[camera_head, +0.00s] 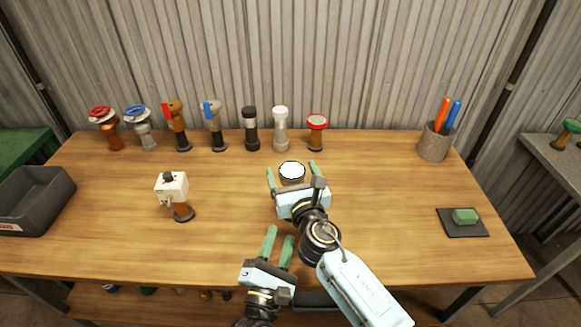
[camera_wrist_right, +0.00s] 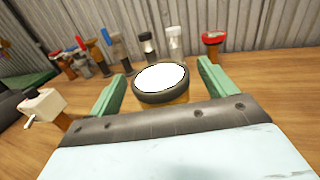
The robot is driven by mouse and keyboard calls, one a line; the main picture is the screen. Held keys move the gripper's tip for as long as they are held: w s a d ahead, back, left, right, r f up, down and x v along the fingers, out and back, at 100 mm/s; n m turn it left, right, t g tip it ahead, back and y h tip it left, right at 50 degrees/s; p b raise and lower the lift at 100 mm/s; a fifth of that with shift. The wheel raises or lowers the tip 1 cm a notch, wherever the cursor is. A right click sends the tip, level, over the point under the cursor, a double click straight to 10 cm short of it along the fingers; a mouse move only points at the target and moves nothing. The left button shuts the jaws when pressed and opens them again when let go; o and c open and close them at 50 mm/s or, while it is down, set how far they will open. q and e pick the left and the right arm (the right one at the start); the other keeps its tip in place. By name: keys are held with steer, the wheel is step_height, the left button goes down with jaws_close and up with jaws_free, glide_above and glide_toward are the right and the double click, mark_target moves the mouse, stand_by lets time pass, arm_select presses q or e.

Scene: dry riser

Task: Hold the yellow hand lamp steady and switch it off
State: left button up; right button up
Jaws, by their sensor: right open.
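The yellow hand lamp (camera_head: 292,171) stands near the middle of the table, its round, bright white face in a dark rim. In the right wrist view the lamp (camera_wrist_right: 161,80) shows a little of its yellow body below the rim. Its switch is not visible. My right gripper (camera_head: 291,172) is open, with one green finger on each side of the lamp and a visible gap to both. My left gripper (camera_head: 281,233) is open and empty, low in the head view, nearer the table's front edge and apart from the lamp.
Several valves and nozzles, including a red-topped one (camera_head: 317,130), stand along the back. A white box on a stem (camera_head: 173,190) stands left, beside a dark bin (camera_head: 35,200). A pen cup (camera_head: 434,146) and a dark pad (camera_head: 462,231) with a green block are right.

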steer(key=shift+x, duration=1.25)
steer(key=c, duration=1.2)
arm_select(q)
jaws_close()
arm_select(e)
steer(key=shift+c, duration=0.3)
arm_select(q)
steer(key=shift+d+f, duration=0.15)
steer(key=shift+f, duration=0.05)
